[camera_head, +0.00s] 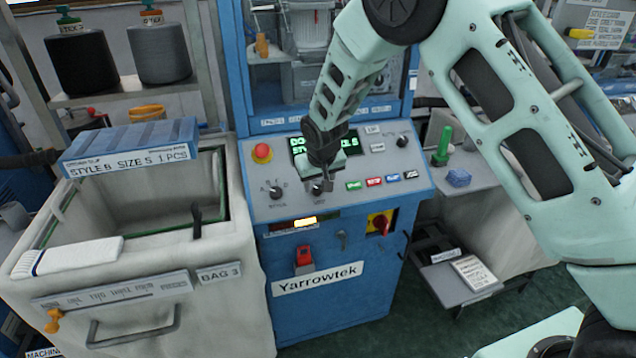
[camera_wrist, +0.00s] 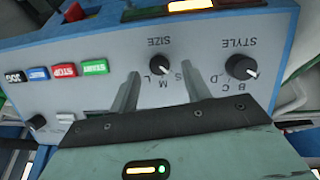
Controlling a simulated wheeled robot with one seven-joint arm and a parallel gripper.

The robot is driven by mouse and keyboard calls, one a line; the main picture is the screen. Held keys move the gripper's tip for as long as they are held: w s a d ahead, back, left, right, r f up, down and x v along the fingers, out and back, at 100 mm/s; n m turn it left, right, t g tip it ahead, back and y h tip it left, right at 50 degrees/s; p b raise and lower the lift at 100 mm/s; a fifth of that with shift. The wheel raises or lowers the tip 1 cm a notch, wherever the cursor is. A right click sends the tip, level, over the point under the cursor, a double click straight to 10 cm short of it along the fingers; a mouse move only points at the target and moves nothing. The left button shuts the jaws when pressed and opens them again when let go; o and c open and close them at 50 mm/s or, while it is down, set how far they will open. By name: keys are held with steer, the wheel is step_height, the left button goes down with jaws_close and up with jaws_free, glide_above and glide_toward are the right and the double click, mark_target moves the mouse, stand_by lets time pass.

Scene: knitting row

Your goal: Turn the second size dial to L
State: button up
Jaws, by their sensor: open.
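The size dial (camera_wrist: 160,65), a dark knob with a white mark, sits on the grey sloping panel (camera_head: 395,165). In the wrist view the panel is upside down, with S, M and L beside this dial. The dial's white mark points to the lower right there, roughly to the S side; I cannot tell the exact setting. My gripper (camera_wrist: 160,78) is open, its two fingers on either side of the dial, with gaps visible. In the head view my gripper (camera_head: 321,183) is low over the panel and hides much of the dial.
The style dial (camera_wrist: 241,67) is close beside the size dial; it is also in the head view (camera_head: 276,192). Several coloured buttons (camera_wrist: 65,71) line the other side. A red stop button (camera_head: 262,152) and a partly covered green-text screen (camera_head: 299,146) are on the panel.

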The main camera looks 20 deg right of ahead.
mark_target(318, 190)
steer(key=shift+x, duration=1.35)
steer(key=shift+c, duration=0.3)
steer(key=c, duration=0.9)
steer(key=shift+c, duration=0.2)
